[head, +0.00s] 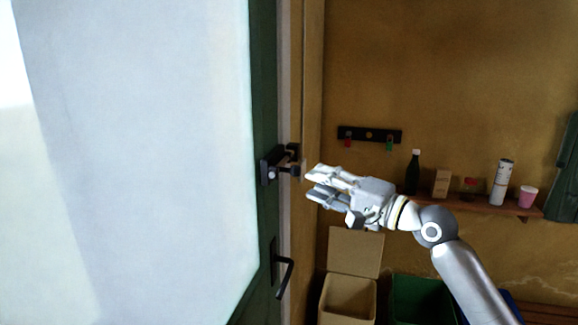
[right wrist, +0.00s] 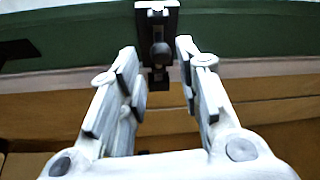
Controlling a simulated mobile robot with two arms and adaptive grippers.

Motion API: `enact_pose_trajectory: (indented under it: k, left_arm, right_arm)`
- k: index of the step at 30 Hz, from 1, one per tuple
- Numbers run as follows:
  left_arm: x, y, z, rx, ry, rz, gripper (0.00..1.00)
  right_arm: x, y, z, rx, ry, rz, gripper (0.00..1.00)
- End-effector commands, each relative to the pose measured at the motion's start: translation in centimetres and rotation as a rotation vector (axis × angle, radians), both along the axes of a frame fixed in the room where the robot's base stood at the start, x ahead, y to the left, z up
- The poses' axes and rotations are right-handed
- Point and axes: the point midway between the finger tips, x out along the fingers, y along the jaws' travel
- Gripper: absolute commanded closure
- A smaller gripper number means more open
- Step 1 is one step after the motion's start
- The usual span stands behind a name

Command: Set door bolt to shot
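The door bolt (head: 272,167) is a black fitting on the green edge of the door, beside the wooden frame in the head view. It has a pale round knob end facing me. In the right wrist view the black bolt (right wrist: 157,20) and its dark round knob (right wrist: 160,50) show at the top, between the fingertip lines. My right gripper (head: 312,183) is open and empty, pointing left at the bolt, a little to its right. In the wrist view the right gripper (right wrist: 160,62) has its fingers apart with the knob in line with the gap. My left gripper is not in view.
A black door handle (head: 284,274) sits below the bolt. A wooden shelf (head: 465,204) with a bottle (head: 413,172), a box and cups runs along the wall behind my right arm. A hook rail (head: 369,134) hangs above. Open bins (head: 347,298) stand below.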

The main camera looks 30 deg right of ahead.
Motion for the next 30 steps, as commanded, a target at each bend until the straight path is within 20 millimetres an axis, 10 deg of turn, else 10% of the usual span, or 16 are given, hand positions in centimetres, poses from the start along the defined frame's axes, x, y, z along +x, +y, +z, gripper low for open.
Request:
enact_pose_trajectory:
  k: [16,30]
  left_arm:
    - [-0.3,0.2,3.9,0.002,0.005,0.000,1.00]
    - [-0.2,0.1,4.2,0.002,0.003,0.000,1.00]
  right_arm:
    - [7.7,2.5,1.0,0.000,-0.002,-0.002,0.68]
    - [8.9,2.9,0.7,-0.003,-0.001,-0.002,0.68]
